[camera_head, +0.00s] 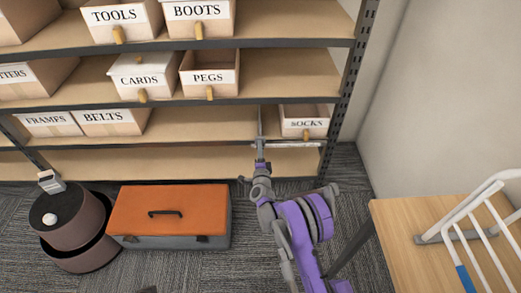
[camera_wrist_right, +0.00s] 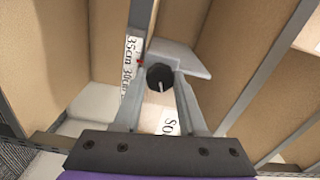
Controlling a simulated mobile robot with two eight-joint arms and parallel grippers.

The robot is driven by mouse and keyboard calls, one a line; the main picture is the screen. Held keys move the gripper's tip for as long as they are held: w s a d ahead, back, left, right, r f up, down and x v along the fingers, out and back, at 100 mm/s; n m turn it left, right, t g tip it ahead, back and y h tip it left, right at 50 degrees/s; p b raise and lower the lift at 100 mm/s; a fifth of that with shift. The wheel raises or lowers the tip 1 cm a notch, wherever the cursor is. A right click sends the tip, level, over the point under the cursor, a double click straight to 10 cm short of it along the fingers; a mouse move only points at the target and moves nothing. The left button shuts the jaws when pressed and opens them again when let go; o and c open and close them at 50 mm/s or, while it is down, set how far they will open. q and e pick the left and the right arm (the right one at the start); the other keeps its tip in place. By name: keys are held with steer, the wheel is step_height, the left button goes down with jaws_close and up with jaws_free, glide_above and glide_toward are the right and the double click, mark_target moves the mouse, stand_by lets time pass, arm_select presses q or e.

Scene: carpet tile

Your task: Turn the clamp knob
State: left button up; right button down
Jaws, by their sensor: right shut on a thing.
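The clamp knob (camera_wrist_right: 159,77) is dark and many-sided, with a pale line on its face. In the right wrist view it sits between the two fingers of my right gripper (camera_wrist_right: 163,84), which are shut on it. A grey clamp body (camera_wrist_right: 183,57) shows just behind it. A grey bar with a white scale reading 35cm and 30cm (camera_wrist_right: 131,60) runs alongside. In the head view my right gripper (camera_head: 260,161) is at the lower shelves, by thin grey bars (camera_head: 294,144); the knob is too small to make out there. My left gripper is not in view.
The shelf rack (camera_head: 180,161) holds labelled bins; the SOCKS bin (camera_head: 304,121) is right of my gripper. An orange-lidded toolbox (camera_head: 170,210) and a dark round bin (camera_head: 75,227) stand on the carpet. A wooden table (camera_head: 415,262) with a white rack (camera_head: 487,235) is at right.

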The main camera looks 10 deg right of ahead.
steer(key=shift+n, duration=0.5)
steer(key=shift+c, duration=2.3)
jaws_free()
steer(key=shift+s, duration=0.15)
steer(key=p+v, duration=0.2)
steer(key=v, duration=0.8)
steer(key=shift+s, duration=0.25)
steer(key=shift+a, duration=0.1)
